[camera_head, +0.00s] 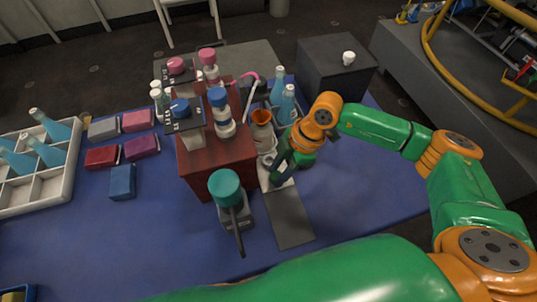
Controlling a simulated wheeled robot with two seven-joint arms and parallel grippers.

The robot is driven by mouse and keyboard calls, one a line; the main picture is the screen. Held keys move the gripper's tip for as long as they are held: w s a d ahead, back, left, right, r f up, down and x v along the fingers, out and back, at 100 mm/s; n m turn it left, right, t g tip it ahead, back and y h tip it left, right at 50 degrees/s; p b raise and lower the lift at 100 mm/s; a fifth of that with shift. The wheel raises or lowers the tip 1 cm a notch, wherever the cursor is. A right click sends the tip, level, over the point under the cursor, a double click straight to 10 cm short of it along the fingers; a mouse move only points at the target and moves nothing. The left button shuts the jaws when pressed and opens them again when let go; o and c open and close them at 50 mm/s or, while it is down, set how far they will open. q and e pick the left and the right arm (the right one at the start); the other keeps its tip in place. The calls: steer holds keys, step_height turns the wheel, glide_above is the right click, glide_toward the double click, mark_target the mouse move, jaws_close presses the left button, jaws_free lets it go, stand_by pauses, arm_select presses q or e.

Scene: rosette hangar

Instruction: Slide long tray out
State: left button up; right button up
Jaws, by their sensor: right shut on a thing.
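The long tray (265,182) is a narrow light-grey tray on the blue table, just right of the dark red box. It runs away from me and holds blue bottles (287,103) at the far part and a grey vessel with an orange rim (262,128). My right gripper (275,177) reaches in from the right and is shut on the tray's near end. The fingers and wrist hide part of that end and the grip itself. My left gripper is not in view.
A flat dark grey strip (290,217) lies in front of the tray. A teal-topped object with a dark handle (225,187) stands to its left. The dark red box (215,165) carries several bottles and dispensers. A black box (335,68) stands behind right. The table's right front is clear.

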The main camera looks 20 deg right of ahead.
steer(key=shift+s, duration=0.1)
steer(key=shift+s+d+p, duration=0.1)
steer(key=shift+s+p, duration=1.55)
steer(key=shift+s, duration=1.3)
steer(key=shift+s+d+p, duration=0.1)
steer(key=shift+s+p, duration=0.95)
steer(key=shift+s, duration=1.6)
steer(key=shift+s+p, duration=0.35)
steer(key=shift+s, duration=0.9)
steer(key=o, duration=1)
step_height(320, 180, up, 7)
steer(key=p, duration=0.7)
